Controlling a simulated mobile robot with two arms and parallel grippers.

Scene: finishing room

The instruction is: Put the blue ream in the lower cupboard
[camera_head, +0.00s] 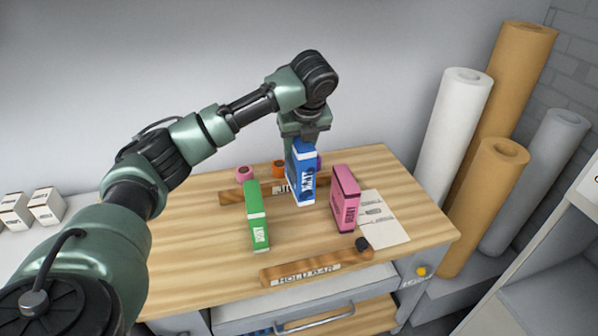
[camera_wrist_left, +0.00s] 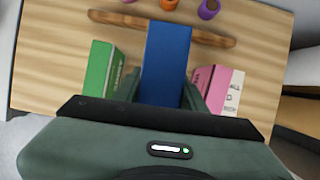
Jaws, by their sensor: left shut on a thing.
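The blue ream (camera_head: 300,178) is upright over the wooden workbench, between a green ream (camera_head: 257,222) and a pink ream (camera_head: 345,203). My left gripper (camera_head: 302,140) points down from above and is shut on the blue ream's top. In the left wrist view the blue ream (camera_wrist_left: 166,62) sits between the two fingers. It shows higher than the reams beside it, but I cannot tell for certain whether its bottom is clear of the bench. No cupboard can be clearly identified as the lower one. My right gripper is not in view.
A wooden hold bar (camera_head: 315,266) lies at the bench's front, and another bar (camera_head: 234,196) behind the reams. Small coloured rolls stand at the back. A paper sheet (camera_head: 385,222) lies right. A handle (camera_head: 318,322) shows below the bench. Tall rolls and a white shelf unit (camera_head: 545,275) stand right.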

